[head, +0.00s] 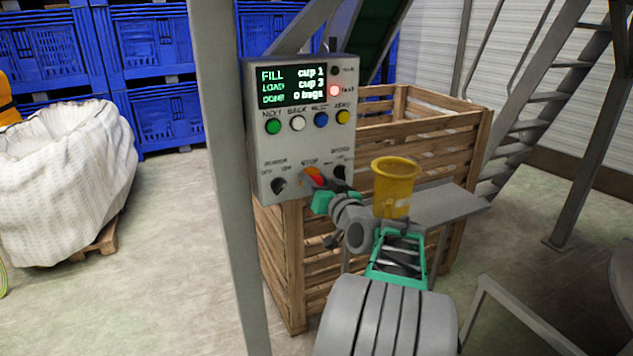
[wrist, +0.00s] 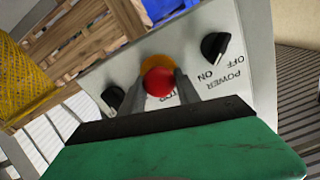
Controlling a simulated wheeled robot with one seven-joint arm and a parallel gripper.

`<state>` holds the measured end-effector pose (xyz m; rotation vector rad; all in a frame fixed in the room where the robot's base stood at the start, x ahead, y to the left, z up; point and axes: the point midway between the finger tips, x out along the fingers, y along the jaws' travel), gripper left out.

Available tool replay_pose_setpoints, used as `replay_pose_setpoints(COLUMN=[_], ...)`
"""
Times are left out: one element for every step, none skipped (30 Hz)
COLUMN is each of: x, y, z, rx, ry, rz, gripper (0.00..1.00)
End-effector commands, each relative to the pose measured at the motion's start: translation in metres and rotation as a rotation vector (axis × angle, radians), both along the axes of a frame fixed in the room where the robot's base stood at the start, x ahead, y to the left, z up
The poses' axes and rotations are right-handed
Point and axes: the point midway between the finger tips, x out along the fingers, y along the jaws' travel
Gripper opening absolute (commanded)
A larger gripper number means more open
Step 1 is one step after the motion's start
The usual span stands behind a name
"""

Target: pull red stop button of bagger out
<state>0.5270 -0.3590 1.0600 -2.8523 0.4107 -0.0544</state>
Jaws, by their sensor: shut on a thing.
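The red stop button (wrist: 159,83) sits on an orange-yellow collar on the lower part of the bagger's grey control box (head: 262,160). In the head view the button (head: 316,181) is partly covered by my gripper. My gripper (wrist: 160,88) has its two grey fingers at either side of the red button, shut on it. In the head view my gripper (head: 323,183) reaches the panel from the lower right. Whether the button is pressed in or out cannot be told.
A black knob (wrist: 214,46) marked power and another black knob (wrist: 113,97) flank the button closely. A yellow funnel (head: 394,187) stands near my arm. A wooden crate (head: 420,135) is behind the box, and a grey post (head: 222,180) rises at its left.

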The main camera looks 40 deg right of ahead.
Motion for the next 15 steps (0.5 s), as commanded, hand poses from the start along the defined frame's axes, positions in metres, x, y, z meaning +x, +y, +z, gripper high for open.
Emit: replay_pose_setpoints(x=[0.0, 0.0, 0.0, 0.0, 0.0, 0.0, 0.0, 0.0, 0.0, 0.0, 0.0, -0.0001, 0.0, 0.0, 0.0], y=[-0.0002, -0.0002, -0.0002, -0.0002, -0.0002, -0.0002, -0.0002, -0.0002, -0.0002, -0.0001, -0.0001, -0.0001, -0.0001, -0.0001, -0.0001], z=[-0.0001, -0.0001, -0.0001, -0.0001, -0.0001, -0.0001, -0.0001, -0.0001, -0.0001, -0.0002, -0.0002, -0.0002, -0.0002, -0.0002, -0.0002], rx=[0.0, 0.0, 0.0, 0.0, 0.0, 0.0, 0.0, 0.0, 0.0, 0.0, 0.0, 0.0, 0.0, 0.0, 0.0], ry=[0.0, 0.0, 0.0, 0.0, 0.0, 0.0, 0.0, 0.0, 0.0, 0.0, 0.0, 0.0, 0.0, 0.0, 0.0], rz=[0.0, 0.0, 0.0, 0.0, 0.0, 0.0, 0.0, 0.0, 0.0, -0.001, -0.001, -0.001, -0.001, -0.001, -0.001], gripper=[0.03, 0.01, 0.0, 0.0, 0.0, 0.0, 0.0, 0.0, 0.0, 0.0, 0.0, 0.0, 0.0, 0.0, 0.0])
